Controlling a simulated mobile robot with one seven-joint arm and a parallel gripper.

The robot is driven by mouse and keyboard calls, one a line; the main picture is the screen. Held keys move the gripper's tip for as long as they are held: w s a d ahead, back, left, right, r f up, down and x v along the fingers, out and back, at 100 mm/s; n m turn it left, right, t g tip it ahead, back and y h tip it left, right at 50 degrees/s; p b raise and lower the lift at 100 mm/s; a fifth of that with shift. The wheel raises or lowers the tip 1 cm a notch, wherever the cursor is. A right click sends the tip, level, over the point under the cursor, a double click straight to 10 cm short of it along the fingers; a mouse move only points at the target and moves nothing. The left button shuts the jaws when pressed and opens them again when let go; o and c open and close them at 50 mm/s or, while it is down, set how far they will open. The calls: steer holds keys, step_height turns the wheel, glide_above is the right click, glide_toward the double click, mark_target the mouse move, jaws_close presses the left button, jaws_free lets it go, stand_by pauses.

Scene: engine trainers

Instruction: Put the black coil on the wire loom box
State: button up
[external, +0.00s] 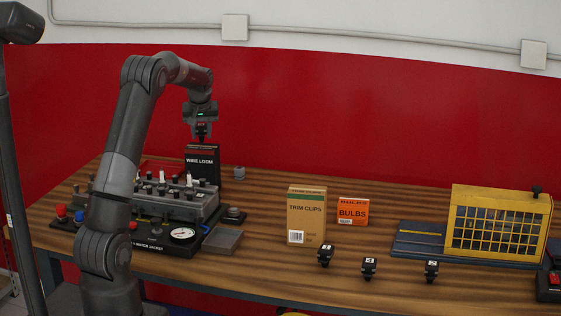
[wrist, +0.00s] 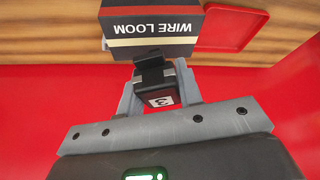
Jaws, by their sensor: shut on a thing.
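My gripper (external: 201,121) is shut on a black coil (wrist: 157,92) with a white label marked 3. In the external view the coil (external: 201,132) hangs just over the top of the wire loom box (external: 201,166). That box is black with a red band and stands upright at the back of the bench. In the wrist view the gripper (wrist: 157,80) has one finger on each side of the coil, and the box (wrist: 152,28) shows upside down beyond it.
Several engine trainer parts and a gauge (external: 182,234) stand left of and before the box. A trim clips box (external: 307,215), a bulbs box (external: 352,212) and more numbered black coils (external: 369,268) stand to the right.

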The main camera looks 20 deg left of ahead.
steer(key=shift+f, duration=0.4)
steer(key=shift+f, duration=0.15)
steer(key=o, duration=1)
steer(key=shift+o, duration=0.2)
